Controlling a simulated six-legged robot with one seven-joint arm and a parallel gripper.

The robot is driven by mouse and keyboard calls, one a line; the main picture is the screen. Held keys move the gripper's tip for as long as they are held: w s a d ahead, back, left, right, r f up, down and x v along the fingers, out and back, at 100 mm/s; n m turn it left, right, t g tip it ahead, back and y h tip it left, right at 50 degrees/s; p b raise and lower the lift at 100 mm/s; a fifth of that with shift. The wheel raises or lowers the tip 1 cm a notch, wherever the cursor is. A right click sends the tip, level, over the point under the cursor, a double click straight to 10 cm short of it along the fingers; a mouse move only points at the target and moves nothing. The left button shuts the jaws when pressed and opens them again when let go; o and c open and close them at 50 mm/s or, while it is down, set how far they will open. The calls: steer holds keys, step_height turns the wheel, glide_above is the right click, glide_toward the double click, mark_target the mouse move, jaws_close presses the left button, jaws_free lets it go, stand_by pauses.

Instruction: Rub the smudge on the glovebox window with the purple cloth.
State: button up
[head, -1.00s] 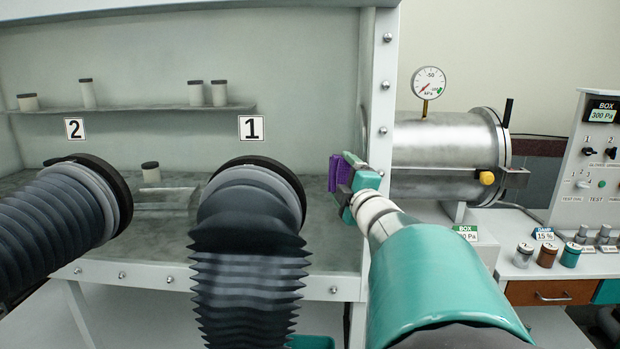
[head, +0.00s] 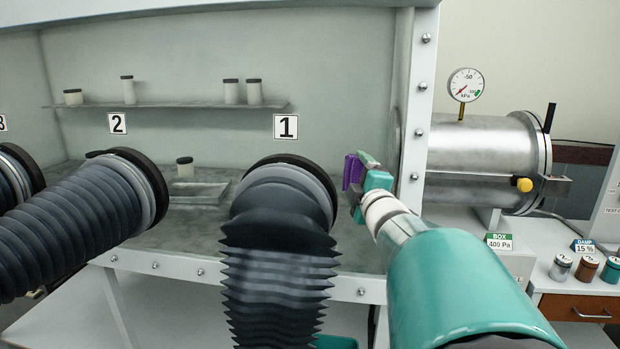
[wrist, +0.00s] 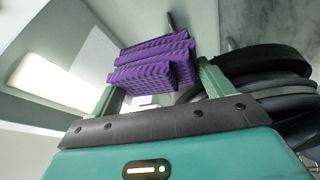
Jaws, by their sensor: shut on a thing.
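The purple cloth (head: 350,170) is folded and held in my gripper (head: 364,180), at the glovebox window (head: 345,75) between glove port 1 and the right frame post. In the wrist view the cloth (wrist: 155,62) is bunched between the two fingers of my gripper (wrist: 157,85), which is shut on it. I cannot tell whether the cloth touches the window. I cannot make out the smudge clearly; a faint dark patch shows at the upper right of the wrist view.
Black glove sleeve 1 (head: 280,250) hangs out just left of my gripper, and sleeve 2 (head: 80,225) is farther left. The window's right frame post (head: 417,110) is close on the right. Beyond it are the metal antechamber (head: 480,160) and pressure gauge (head: 465,85).

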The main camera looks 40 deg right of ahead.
steer(key=shift+w+a+f, duration=0.15)
steer(key=shift+a, duration=0.05)
steer(key=shift+a, duration=0.2)
steer(key=shift+s+a+r, duration=0.25)
steer(key=shift+s+a, duration=0.35)
steer(key=shift+s, duration=0.35)
steer(key=shift+s+a+r, duration=0.15)
steer(key=shift+s+a, duration=1)
steer(key=shift+a, duration=0.05)
steer(key=shift+s+a+r, duration=0.15)
steer(key=shift+s+a, duration=0.8)
steer(key=shift+a, duration=0.15)
